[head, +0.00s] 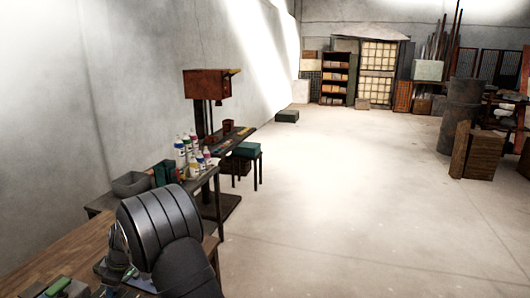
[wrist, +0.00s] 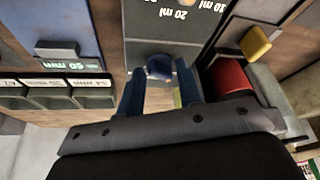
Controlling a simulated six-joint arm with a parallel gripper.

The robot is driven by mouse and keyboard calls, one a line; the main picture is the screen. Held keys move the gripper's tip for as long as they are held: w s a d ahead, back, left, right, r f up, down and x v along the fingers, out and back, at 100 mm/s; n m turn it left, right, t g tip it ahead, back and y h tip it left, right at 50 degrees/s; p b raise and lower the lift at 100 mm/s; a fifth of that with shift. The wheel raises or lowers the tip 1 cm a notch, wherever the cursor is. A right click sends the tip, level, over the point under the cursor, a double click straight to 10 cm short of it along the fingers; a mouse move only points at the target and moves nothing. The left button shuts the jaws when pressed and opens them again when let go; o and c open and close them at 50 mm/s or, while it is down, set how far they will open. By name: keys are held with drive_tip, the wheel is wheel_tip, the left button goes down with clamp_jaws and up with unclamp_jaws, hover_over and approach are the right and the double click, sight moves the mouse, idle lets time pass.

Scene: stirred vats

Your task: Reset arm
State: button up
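My gripper (wrist: 160,88) shows in the wrist view with its two blue fingers apart and a bare gap between them. A small round blue knob (wrist: 159,66) is just beyond the fingertips, in front of a dark panel (wrist: 165,25) marked "20 ml". I cannot tell whether the fingers touch the knob. In the head view my dark arm is at the lower left, over the wooden bench (head: 85,242), and it hides most of the gripper.
In the wrist view, labelled dark boxes (wrist: 50,92) are at left and a red cylinder (wrist: 230,77) with a yellow knob (wrist: 256,42) at right. In the head view, bottles (head: 186,155) stand beyond my arm near a red machine (head: 205,84).

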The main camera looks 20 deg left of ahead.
drive_tip(key=shift+s+d+r+m+t+y, duration=0.15)
drive_tip(key=shift+m+t, duration=0.3)
drive_tip(key=shift+m, duration=0.75)
drive_tip(key=shift+s+a+f+m+t+y, duration=0.15)
drive_tip(key=shift+m+t, duration=0.3)
drive_tip(key=shift+m, duration=0.75)
drive_tip(key=shift+d+r, duration=0.25)
drive_tip(key=shift+r, duration=0.2)
drive_tip(key=o, duration=1.4)
drive_tip(key=shift+o, duration=0.4)
wheel_tip(320, 180, up, 7)
drive_tip(key=d+h, duration=0.1)
drive_tip(key=d, duration=0.1)
drive_tip(key=shift+r+h, duration=0.2)
drive_tip(key=shift+h, duration=0.2)
drive_tip(key=d+r+h, duration=0.3)
drive_tip(key=d+r, duration=0.3)
drive_tip(key=r, duration=0.4)
wheel_tip(320, 180, down, 10)
drive_tip(key=shift+r, duration=0.2)
